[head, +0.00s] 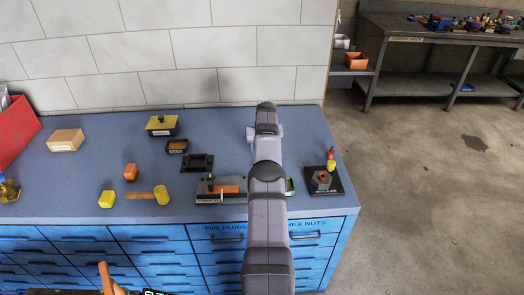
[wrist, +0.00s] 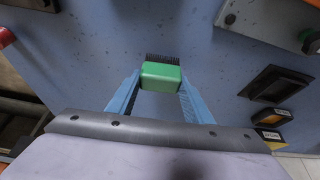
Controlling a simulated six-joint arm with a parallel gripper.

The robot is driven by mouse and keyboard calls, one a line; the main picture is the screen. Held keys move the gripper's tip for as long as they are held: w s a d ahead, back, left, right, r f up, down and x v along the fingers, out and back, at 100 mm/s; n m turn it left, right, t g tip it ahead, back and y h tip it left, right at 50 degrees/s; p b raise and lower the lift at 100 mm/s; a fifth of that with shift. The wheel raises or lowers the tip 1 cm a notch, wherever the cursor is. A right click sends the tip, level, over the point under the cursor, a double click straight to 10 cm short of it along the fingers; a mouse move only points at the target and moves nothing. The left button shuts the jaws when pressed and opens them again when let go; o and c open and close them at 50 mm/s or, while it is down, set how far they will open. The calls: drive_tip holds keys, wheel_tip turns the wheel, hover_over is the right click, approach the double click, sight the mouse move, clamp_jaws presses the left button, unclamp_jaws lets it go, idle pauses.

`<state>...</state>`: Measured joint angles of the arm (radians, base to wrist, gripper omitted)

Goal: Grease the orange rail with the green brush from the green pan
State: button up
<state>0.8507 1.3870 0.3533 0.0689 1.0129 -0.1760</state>
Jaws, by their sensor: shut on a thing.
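My gripper (wrist: 160,82) is shut on the green brush (wrist: 161,77), with a blue finger on each side of the green block. Its dark bristles point away from me, over the blue bench top. In the head view my own arm hides the gripper and brush. The orange rail (head: 230,189) lies on a grey fixture with a black knob, left of my arm. The green pan (head: 290,187) shows only as a sliver at the arm's right edge; most of it is hidden. I cannot make out the rail or pan in the wrist view.
A black square tray (head: 198,163) sits behind the rail fixture. A dark plate with a nut (head: 322,181) stands at the right end. The bench's back right is clear.

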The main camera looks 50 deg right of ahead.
drive_tip(key=shift+r+p, duration=2.35)
drive_tip(key=shift+r, duration=0.8)
drive_tip(key=shift+s, duration=0.15)
drive_tip(key=shift+s+d, duration=0.1)
drive_tip(key=shift+s, duration=0.6)
drive_tip(key=s+a+p, duration=0.2)
drive_tip(key=s+a, duration=0.4)
drive_tip(key=s, duration=0.7)
drive_tip(key=shift+f, duration=0.3)
drive_tip(key=shift+f, duration=0.1)
drive_tip(key=shift+f+b, duration=1)
drive_tip(key=shift+f, duration=1)
